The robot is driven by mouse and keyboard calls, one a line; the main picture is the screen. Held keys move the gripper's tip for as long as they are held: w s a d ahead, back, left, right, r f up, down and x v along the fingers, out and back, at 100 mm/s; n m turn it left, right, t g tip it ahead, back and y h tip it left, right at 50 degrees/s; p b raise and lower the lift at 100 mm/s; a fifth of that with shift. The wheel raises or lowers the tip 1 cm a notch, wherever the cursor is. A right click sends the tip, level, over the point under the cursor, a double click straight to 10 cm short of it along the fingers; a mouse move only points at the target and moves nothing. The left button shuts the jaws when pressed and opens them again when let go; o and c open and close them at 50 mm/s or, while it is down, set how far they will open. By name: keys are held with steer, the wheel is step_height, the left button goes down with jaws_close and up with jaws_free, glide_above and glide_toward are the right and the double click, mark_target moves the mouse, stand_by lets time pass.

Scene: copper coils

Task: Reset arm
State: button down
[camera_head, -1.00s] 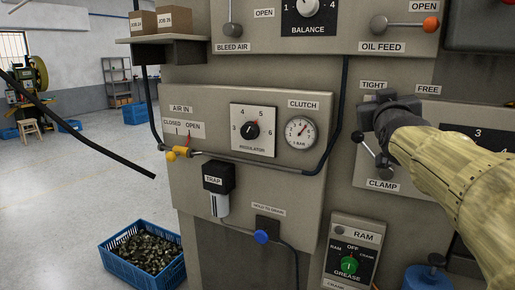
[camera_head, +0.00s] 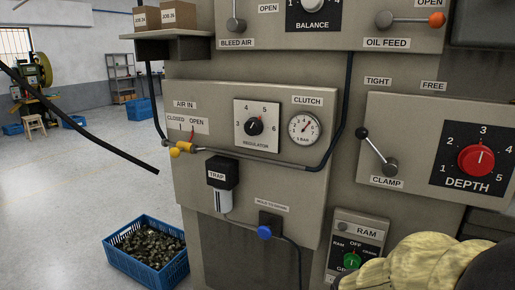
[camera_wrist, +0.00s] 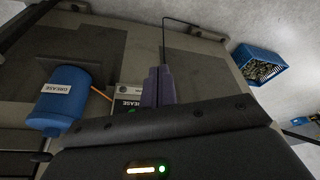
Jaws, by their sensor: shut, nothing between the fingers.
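My gripper's closed fingers (camera_wrist: 158,84) show in the wrist view, dark and held together with nothing between them. In the head view only my arm in its pale yellow sleeve shows at the lower right edge, and the fingers cannot be made out there. The clamp lever (camera_head: 376,148) has a black ball at its upper end and leans up and left from its pivot, below the TIGHT label. My arm is below the clamp panel (camera_head: 407,115) and apart from the lever.
The depth dial (camera_head: 476,160) is at the right. The ram switch (camera_head: 352,260) is low, close to my sleeve. In the wrist view a blue grease can (camera_wrist: 60,108) stands left of my fingers. A blue crate of dark pieces (camera_head: 170,277) stands on the open floor.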

step_height(320, 180, up, 12)
steer(key=s+g+p, duration=0.1)
steer(key=s+p, duration=0.1)
steer(key=p, duration=1.1)
steer(key=shift+s+a, duration=0.2)
steer(key=shift+s, duration=0.1)
steer(key=shift+f, duration=0.1)
